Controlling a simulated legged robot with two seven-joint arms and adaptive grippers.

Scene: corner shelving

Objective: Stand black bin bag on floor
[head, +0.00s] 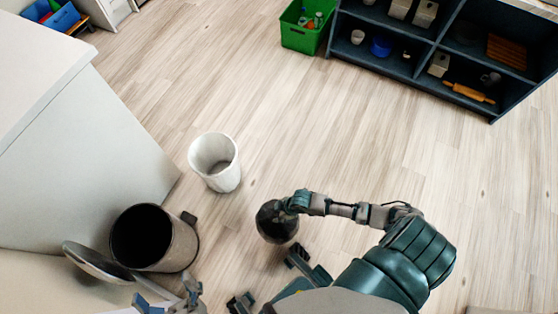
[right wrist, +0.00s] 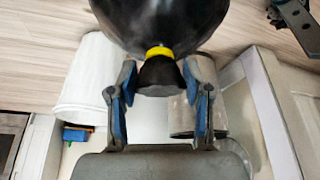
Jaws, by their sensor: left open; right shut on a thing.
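The black bin bag (head: 276,223) hangs from my right gripper (head: 294,203) in the head view, over the wooden floor. I cannot tell whether its bottom touches the floor. In the right wrist view the bag (right wrist: 160,22) fills the top middle, and a yellow tie rings its neck. My right gripper (right wrist: 160,84) is shut on the gathered neck beyond the tie, one finger on each side. My left gripper (head: 168,302) is open at the bottom left of the head view, near the open metal bin, partly cut off by the picture's edge.
A metal bin (head: 180,249) with its lid open stands beside a white cabinet (head: 70,145). A white waste basket (head: 228,178) stands behind it. A green crate (head: 300,38) and dark shelving (head: 400,72) stand at the back. The wooden floor (head: 350,140) between is clear.

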